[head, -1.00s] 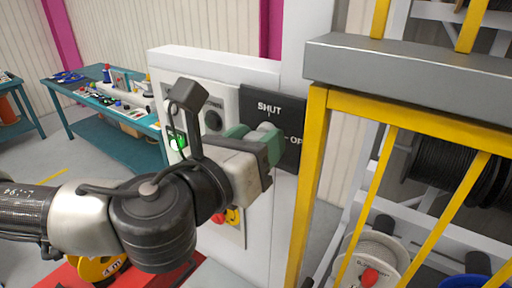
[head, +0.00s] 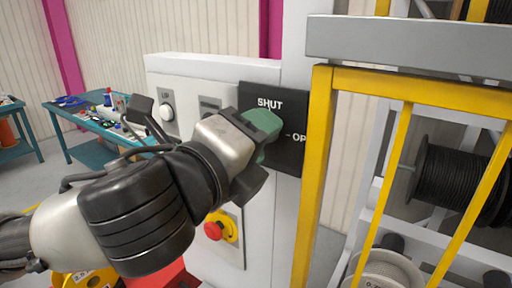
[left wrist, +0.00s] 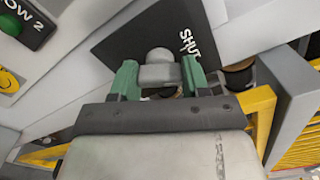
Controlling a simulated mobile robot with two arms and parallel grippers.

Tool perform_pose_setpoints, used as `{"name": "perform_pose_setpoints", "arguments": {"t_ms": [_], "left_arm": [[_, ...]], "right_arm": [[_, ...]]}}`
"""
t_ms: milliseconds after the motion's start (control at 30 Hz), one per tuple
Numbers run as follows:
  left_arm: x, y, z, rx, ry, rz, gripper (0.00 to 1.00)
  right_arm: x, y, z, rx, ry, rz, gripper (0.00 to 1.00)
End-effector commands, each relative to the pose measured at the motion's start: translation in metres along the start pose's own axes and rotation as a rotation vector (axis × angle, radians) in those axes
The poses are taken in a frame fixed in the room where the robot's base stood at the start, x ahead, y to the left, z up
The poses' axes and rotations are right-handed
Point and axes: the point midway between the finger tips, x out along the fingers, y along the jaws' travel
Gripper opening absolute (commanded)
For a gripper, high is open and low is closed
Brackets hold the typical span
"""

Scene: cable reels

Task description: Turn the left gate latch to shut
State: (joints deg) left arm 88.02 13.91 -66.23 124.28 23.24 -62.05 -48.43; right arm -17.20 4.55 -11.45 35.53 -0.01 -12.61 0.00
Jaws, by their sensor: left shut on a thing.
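The left gate latch's black plate (head: 290,152) is on a white panel beside the yellow gate frame. It reads SHUT at the top and a partly cut-off OP at the right. My left gripper (head: 264,130), with green fingers, is at the plate and hides the latch in the head view. In the left wrist view the grey latch knob (left wrist: 158,72) sits between the two green fingers of my left gripper (left wrist: 159,78), which is shut on it. The plate (left wrist: 145,35) shows behind, with SHUT sideways. The knob's exact pointing is hard to tell. My right gripper is not in view.
A yellow gate (head: 318,180) with a grey top rail (head: 410,40) stands just right of the plate. A red emergency button (head: 213,230) is below my gripper. Cable reels (head: 455,185) sit behind the gate. A teal workbench (head: 85,118) stands back left.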

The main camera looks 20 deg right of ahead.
Motion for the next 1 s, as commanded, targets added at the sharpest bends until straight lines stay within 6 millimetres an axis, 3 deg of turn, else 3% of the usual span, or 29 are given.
{"name": "perform_pose_setpoints", "arguments": {"t_ms": [500,1000], "left_arm": [[0.000,0.001,0.000,-0.373,-0.001,0.001,0.23],[0.000,0.001,0.001,-0.461,-0.003,0.003,0.23]], "right_arm": [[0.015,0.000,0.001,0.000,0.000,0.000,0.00],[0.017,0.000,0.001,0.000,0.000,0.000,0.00]]}}
